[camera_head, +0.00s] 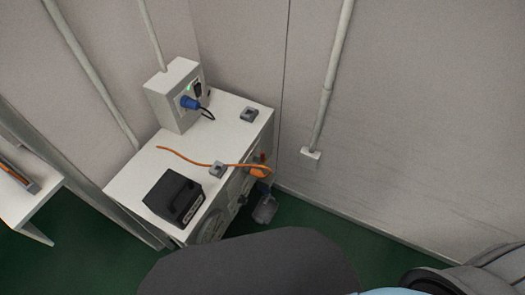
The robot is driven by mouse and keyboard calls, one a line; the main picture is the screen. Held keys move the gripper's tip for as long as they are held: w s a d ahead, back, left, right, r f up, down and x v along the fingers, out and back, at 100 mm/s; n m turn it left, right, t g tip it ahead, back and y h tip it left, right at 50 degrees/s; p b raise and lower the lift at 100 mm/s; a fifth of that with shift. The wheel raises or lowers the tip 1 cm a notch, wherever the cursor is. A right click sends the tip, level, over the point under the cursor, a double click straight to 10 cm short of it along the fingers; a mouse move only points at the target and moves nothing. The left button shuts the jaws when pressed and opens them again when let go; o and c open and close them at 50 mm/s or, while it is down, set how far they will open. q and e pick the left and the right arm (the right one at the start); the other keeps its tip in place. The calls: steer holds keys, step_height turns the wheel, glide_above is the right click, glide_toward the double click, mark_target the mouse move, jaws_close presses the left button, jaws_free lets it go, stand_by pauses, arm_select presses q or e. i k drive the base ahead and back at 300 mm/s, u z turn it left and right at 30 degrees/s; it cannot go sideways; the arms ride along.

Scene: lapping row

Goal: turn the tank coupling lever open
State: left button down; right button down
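I cannot make out the tank coupling lever for certain. A white cabinet (133,179) stands against the wall, and its front face, seen at a steep angle, carries several small fittings. An orange part (260,171) sits at its upper front edge, and a grey canister-like thing (265,211) is below it, low beside the front. They are too small to tell whether any is the lever or how it is turned. Neither of my grippers shows in this view.
A white bench (30,205) is at left.

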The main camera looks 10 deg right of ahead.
mark_target(261, 161)
steer(key=k, duration=1.2)
steer(key=z, duration=0.55)
steer(key=i, duration=0.75)
steer(key=z, duration=0.75)
